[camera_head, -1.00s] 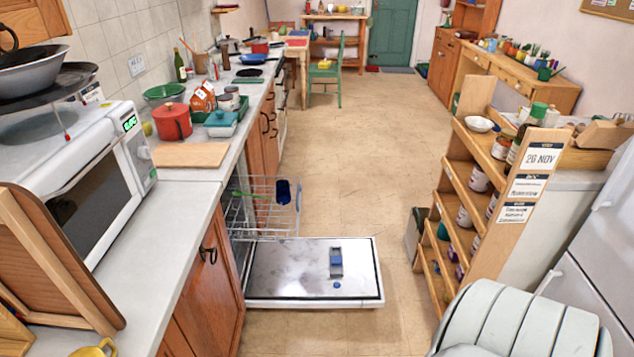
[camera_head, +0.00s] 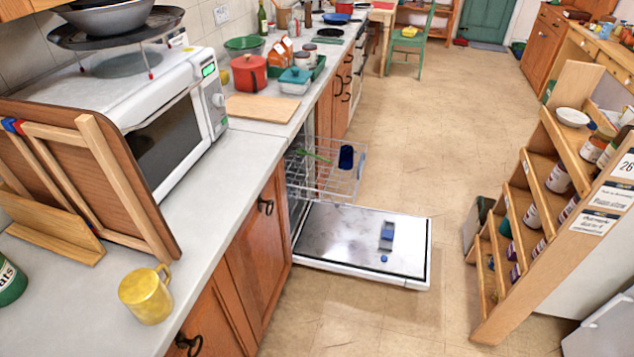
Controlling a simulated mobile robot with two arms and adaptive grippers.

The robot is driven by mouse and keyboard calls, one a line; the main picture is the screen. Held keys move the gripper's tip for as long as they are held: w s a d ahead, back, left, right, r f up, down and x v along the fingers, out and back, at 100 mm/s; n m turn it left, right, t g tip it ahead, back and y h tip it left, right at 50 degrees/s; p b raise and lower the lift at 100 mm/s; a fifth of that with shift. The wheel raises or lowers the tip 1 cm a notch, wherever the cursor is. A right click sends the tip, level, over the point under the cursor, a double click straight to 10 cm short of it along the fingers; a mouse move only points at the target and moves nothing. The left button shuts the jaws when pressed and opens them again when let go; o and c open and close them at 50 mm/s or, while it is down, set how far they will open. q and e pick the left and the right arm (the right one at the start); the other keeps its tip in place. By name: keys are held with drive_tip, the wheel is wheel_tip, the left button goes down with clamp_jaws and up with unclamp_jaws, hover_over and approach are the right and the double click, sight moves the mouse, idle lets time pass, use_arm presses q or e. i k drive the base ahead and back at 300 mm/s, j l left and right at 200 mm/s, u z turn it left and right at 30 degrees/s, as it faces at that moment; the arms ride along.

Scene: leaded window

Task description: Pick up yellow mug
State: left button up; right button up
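The yellow mug (camera_head: 147,296) stands upright on the grey counter (camera_head: 224,210), near its front edge at the lower left. Its handle points up and to the right in the picture. The mug is in full view and nothing touches it. Neither of my grippers shows in the head view.
A wooden rack with a brown board (camera_head: 105,165) and a white microwave (camera_head: 165,120) stand behind the mug. A green tin (camera_head: 10,282) is at the left edge. The dishwasher door (camera_head: 360,243) hangs open over the floor, its rack (camera_head: 325,175) pulled out. A shelf unit (camera_head: 545,200) stands right.

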sight(149, 299)
drive_tip(key=u, duration=0.4)
drive_tip(key=i+l+u, duration=0.1)
drive_tip(key=u, duration=0.35)
drive_tip(key=l+u, duration=0.1)
drive_tip(key=u, duration=0.3)
drive_tip(key=i+l+u, duration=0.1)
drive_tip(key=u, duration=0.35)
drive_tip(key=l+u, duration=0.1)
drive_tip(key=u, duration=0.3)
